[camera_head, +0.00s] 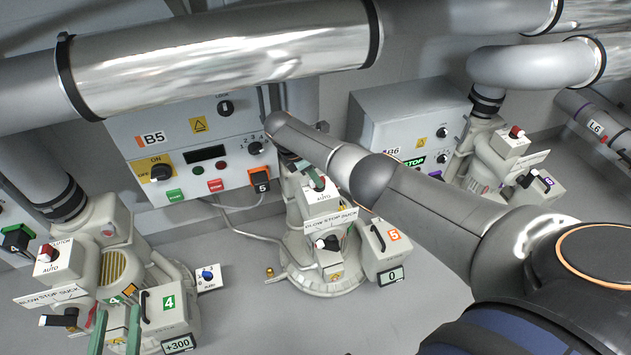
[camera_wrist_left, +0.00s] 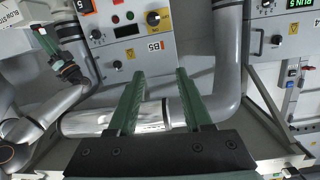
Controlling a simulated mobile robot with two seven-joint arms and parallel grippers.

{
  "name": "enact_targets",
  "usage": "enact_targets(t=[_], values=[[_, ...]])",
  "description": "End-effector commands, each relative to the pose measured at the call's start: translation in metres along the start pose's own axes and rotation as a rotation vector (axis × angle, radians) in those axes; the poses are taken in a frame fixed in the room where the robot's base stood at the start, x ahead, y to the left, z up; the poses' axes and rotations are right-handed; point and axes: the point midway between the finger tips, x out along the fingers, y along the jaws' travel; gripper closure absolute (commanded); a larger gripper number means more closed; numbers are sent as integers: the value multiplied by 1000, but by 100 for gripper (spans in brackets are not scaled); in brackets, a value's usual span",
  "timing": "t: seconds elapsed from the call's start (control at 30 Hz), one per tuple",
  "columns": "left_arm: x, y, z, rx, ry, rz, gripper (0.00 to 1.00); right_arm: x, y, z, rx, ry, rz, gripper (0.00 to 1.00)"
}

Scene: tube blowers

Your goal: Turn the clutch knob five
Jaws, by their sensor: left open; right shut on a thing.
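Blower 5 (camera_head: 322,262) stands in the middle of the head view, with an orange 5 on its grey box and a display reading 0. Its white box marked AUTO (camera_head: 318,201) is under my right gripper (camera_head: 317,180). That gripper is shut on the knob on top of this box, taken to be clutch knob five; fingers and wrist hide most of it. The right gripper also shows in the left wrist view (camera_wrist_left: 45,42). My left gripper (camera_head: 116,318) is open and empty in front of blower 4; its green fingers show in the left wrist view (camera_wrist_left: 160,75).
Panel B5 (camera_head: 205,150) is on the wall behind. Blower 4 (camera_head: 165,305), reading +300, is at lower left, with its own clutch box (camera_head: 50,262). Panel B6 (camera_head: 400,125) is right. Shiny pipes (camera_head: 220,65) cross above.

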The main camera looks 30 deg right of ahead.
Motion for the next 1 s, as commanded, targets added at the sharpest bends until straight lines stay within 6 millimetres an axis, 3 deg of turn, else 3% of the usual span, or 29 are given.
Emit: enact_targets(t=[0.13, 0.33, 0.87, 0.9, 1.0], values=[[0, -4, -35, 42, 144, -5, 50, 2, 0, 0, 44, -2, -20, 100], [-3, -5, -64, 74, 257, -6, 50, 2, 1, 1, 77, -2, -33, 100], [-5, -5, -75, 86, 297, -7, 50, 1, 0, 2, 89, -4, -39, 100], [-5, -5, -75, 86, 297, -7, 50, 1, 0, 2, 89, -4, -39, 77], [-5, -5, -75, 86, 297, -7, 50, 1, 1, 2, 88, -3, -38, 66]])
